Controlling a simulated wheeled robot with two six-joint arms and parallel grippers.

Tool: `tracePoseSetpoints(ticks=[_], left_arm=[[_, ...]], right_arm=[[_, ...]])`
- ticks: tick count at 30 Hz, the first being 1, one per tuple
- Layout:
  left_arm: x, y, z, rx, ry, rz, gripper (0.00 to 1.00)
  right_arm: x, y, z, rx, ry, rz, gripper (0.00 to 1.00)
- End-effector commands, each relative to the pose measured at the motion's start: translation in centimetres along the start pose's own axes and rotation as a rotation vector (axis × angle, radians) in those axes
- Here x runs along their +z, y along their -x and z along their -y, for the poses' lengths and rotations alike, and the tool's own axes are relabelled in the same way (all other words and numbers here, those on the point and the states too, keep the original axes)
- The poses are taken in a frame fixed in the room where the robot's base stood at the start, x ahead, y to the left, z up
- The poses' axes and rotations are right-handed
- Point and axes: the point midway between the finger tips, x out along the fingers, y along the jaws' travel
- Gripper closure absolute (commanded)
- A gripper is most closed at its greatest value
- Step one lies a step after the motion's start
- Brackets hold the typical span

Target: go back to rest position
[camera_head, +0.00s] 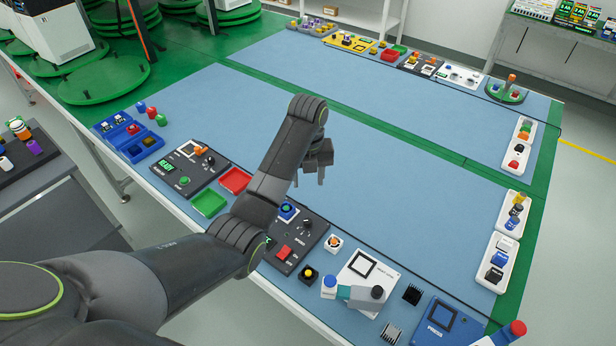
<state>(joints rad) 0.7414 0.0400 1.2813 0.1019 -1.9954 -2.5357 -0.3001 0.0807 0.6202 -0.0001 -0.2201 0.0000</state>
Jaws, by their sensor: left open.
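My left arm reaches in from the left over the blue table mat (400,185). Its gripper (309,181) points down above the mat near the middle of the table. The two fingers are apart with nothing between them. My right gripper is not in view.
A black panel with a green display (168,166) and a blue tray (137,150) stand to the left. A white board (385,284) lies at the front. The mat's centre is clear.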

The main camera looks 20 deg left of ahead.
Motion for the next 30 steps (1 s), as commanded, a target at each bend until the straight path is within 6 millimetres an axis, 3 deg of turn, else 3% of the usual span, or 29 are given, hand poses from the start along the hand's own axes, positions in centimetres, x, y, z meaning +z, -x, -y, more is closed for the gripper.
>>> tracePoseSetpoints(ticks=[11,16,24,30], left_arm=[[0.0,-0.1,0.0,0.000,0.002,0.000,0.55],[-0.8,-1.6,-1.2,-0.007,0.114,0.007,0.55],[-5.1,-7.3,-7.1,-0.058,0.681,0.055,0.55],[-9.5,-10.1,-11.9,-0.112,1.140,0.089,0.55]], right_arm=[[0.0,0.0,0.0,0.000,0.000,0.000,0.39],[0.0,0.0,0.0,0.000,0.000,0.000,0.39],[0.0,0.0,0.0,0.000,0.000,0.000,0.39],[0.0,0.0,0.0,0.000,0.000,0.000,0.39]])
